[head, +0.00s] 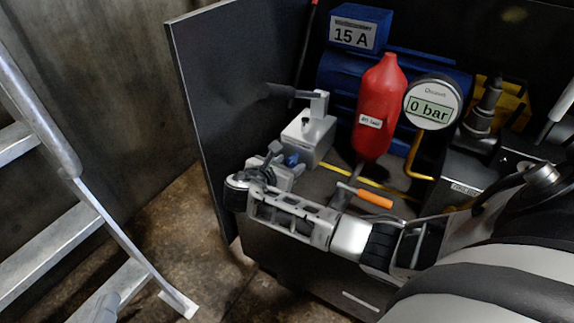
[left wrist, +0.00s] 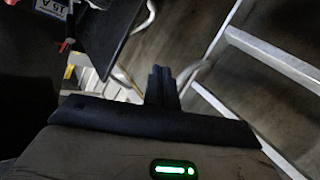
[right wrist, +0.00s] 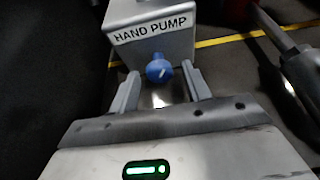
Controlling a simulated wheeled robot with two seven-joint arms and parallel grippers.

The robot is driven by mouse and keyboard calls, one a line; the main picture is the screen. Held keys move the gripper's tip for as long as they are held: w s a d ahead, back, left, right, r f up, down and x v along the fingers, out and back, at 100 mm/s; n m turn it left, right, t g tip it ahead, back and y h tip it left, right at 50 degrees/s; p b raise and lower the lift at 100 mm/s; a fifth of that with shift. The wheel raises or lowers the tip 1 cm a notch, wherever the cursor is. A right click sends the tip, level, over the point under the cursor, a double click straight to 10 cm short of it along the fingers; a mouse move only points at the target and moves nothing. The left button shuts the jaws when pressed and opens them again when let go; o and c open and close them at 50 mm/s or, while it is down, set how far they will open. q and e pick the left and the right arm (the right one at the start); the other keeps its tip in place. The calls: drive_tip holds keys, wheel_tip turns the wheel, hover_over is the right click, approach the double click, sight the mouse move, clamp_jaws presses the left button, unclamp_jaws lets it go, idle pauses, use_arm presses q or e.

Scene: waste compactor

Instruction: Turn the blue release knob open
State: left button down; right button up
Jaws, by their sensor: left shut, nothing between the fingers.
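The blue release knob (right wrist: 158,70) sticks out of the front of the grey hand pump (right wrist: 155,35) in the right wrist view. In the head view the knob (head: 292,160) shows small at the foot of the pump block (head: 309,137). My right gripper (right wrist: 163,82) is open, with one finger on each side of the knob. Gaps show between the fingers and the knob, so it is not gripped. My left gripper (left wrist: 161,75) is shut and empty, away from the pump, with its fingers together over the floor.
A red cylinder (head: 377,110), a gauge reading 0 bar (head: 431,103) and an orange-handled lever (head: 374,198) stand right of the pump. A black pump handle (head: 290,91) is above it. A dark panel (head: 205,100) is at its left. A metal ladder (head: 45,245) stands at far left.

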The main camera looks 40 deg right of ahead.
drive_tip(key=c, duration=0.8)
drive_tip(key=shift+o, duration=0.2)
use_arm(q)
drive_tip(key=shift+p, duration=0.5)
use_arm(e)
drive_tip(key=shift+r, duration=0.1)
drive_tip(key=shift+s+r+m+t+p, duration=0.1)
drive_tip(key=shift+m+t+p, duration=0.2)
drive_tip(key=shift+m+p, duration=0.4)
drive_tip(key=shift+p, duration=0.45)
drive_tip(key=shift+s+f+m+t+y+p, duration=0.1)
drive_tip(key=shift+f+m+t+y+p, duration=0.15)
drive_tip(key=shift+m+t+p, duration=0.65)
use_arm(q)
drive_tip(key=shift+s+a+f+m+g+y, duration=0.1)
drive_tip(key=shift+a+f+m+g+y, duration=0.05)
drive_tip(key=shift+a+f+g+y, duration=0.2)
drive_tip(key=shift+a+f+m+g+y, duration=0.1)
drive_tip(key=shift+f+m+g+y, duration=0.15)
drive_tip(key=shift+f, duration=0.25)
drive_tip(key=shift+s+a+f+m+g+y, duration=0.1)
drive_tip(key=shift+a+f+g+y, duration=0.1)
drive_tip(key=shift+a+f+y, duration=0.15)
use_arm(e)
drive_tip(key=shift+d+m+t, duration=0.1)
drive_tip(key=shift+m+t, duration=0.2)
drive_tip(key=shift+m, duration=0.4)
use_arm(q)
drive_tip(key=shift+d, duration=0.1)
